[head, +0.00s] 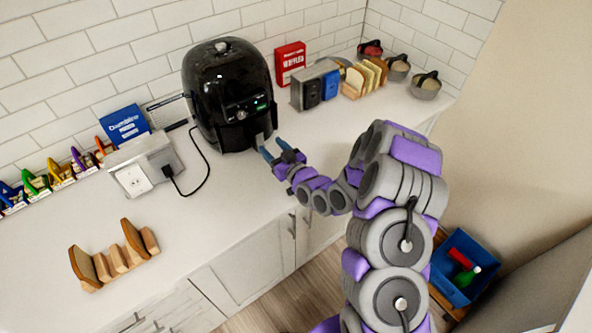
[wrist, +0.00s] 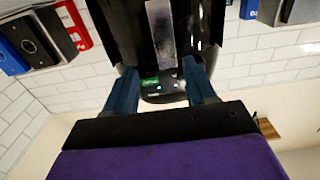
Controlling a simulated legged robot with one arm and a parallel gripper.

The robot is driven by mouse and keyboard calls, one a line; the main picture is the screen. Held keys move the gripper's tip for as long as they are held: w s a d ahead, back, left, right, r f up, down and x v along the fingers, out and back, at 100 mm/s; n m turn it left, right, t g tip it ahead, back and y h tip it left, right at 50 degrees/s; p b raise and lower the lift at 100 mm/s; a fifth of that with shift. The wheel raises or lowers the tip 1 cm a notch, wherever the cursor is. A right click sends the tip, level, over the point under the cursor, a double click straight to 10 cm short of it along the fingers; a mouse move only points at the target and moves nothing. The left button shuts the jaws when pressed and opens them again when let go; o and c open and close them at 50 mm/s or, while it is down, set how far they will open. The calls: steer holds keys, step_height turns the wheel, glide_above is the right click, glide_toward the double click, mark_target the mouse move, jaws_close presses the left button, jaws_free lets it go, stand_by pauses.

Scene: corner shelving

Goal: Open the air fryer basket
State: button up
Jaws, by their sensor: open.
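The black air fryer (head: 228,90) stands upright on the counter against the tiled wall. Its front panel has a small green display. The basket front (head: 240,135) is low on the body and looks closed; its handle is hard to make out. My gripper (head: 276,150) is open and empty, just to the right of the fryer's lower front. In the wrist view, which looks upside down, my open gripper (wrist: 162,85) has its blue fingers on either side of the fryer's control panel (wrist: 160,82). A grey vertical strip (wrist: 162,35) shows on the black front. I cannot tell if the fingers touch anything.
A black cord runs from a grey outlet box (head: 145,165) left of the fryer. A toaster (head: 315,85), red box (head: 290,62), bread rack and several pots stand to the right. The counter before the fryer is clear.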

steer(key=p+v, duration=0.4)
steer(key=v, duration=0.9)
steer(key=shift+s+d+p, duration=0.25)
steer(key=shift+d+p, duration=0.05)
steer(key=shift+p, duration=0.05)
steer(key=shift+w+f, duration=0.1)
